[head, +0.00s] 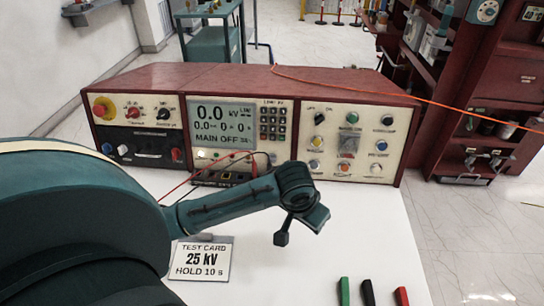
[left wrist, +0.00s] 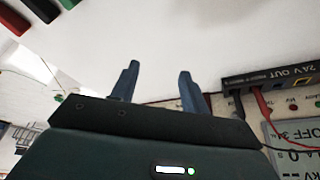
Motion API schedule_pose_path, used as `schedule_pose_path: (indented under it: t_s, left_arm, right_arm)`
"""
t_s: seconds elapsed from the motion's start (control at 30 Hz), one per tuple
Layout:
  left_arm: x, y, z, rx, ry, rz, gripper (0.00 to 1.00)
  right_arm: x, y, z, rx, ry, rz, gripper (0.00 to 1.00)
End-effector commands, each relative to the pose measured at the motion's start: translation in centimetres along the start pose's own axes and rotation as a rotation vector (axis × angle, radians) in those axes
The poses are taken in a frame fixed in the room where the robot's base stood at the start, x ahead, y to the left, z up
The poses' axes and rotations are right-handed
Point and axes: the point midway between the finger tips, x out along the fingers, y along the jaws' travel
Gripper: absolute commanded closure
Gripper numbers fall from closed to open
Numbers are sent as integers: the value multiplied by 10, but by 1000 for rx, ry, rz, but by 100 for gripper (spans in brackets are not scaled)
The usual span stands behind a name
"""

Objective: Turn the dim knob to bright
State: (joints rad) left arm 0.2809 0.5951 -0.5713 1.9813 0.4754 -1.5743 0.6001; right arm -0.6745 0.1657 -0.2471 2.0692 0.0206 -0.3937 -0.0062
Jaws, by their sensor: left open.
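A red-framed control console (head: 235,77) stands across the back of the white table. Its right cream panel (head: 346,168) carries several small knobs and buttons; the labels are too small to tell which is the dim knob. A black knob (head: 319,118) sits at its upper left. The left panel has a red knob (head: 134,113) and a black knob (head: 163,114). My left gripper (head: 300,228) is in front of the console, above the table, apart from the panels. In the left wrist view, its two fingers (left wrist: 158,72) are spread with nothing between them. My right gripper is not shown.
A small black 24V OUT box (head: 235,178) with red and black leads stands before the console. A test card (head: 203,258) lies on the white table (head: 375,235). Green (head: 344,291), black (head: 368,292) and red (head: 401,296) pieces lie at the front. An orange cable (head: 440,103) crosses the right.

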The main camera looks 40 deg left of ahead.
Motion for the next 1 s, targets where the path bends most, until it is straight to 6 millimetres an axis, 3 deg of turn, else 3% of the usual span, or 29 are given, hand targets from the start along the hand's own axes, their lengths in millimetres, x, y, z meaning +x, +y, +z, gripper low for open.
schedule_pose_path:
  t_s: [0.03,0.2,0.3,0.4,0.53,0.67,1.0]
  left_arm:
    - [-5,-27,-26,-49,6,-57,55]
    - [-28,-104,-79,-273,6,-187,55]
    - [-45,-143,-99,-401,16,-239,55]
    - [-59,-168,-110,-493,25,-267,55]
    - [-66,-183,-116,-551,31,-282,55]
    - [-56,-188,-115,-560,28,-284,55]
    - [10,-206,-112,-557,29,-285,55]
  right_arm:
    - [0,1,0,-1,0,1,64]
    - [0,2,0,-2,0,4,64]
    - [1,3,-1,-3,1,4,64]
    - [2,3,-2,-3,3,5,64]
    - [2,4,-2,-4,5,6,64]
    - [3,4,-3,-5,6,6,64]
    - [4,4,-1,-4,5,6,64]
